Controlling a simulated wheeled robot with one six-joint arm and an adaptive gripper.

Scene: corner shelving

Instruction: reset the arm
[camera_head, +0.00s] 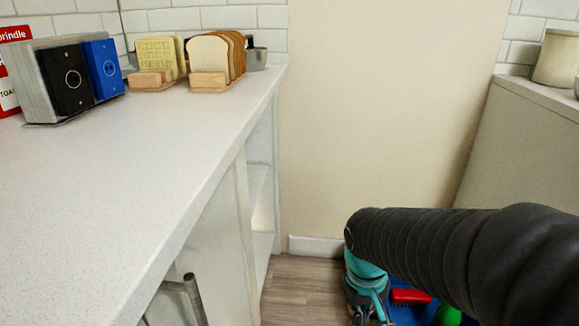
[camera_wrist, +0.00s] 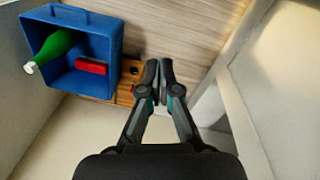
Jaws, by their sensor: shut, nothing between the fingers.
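My arm reaches in from the right in the head view, with my gripper (camera_head: 368,305) low at the bottom edge, partly cut off. In the wrist view my gripper (camera_wrist: 158,75) points ahead with its two fingers together. It is shut and nothing shows between the fingertips. It hangs clear of the counter, to the right of a blue crate (camera_wrist: 100,28) in the wrist view. A green bottle (camera_wrist: 56,47) and a red item (camera_wrist: 91,66) lie in that crate.
A white counter (camera_head: 110,190) fills the left, bearing bread slices in a wooden holder (camera_head: 209,82), yellow slices (camera_head: 158,56), and black (camera_head: 66,80) and blue (camera_head: 104,68) panels in a rack. Another counter (camera_head: 545,95) with a beige pot (camera_head: 556,58) stands right. Wooden floor (camera_head: 300,290) shows between.

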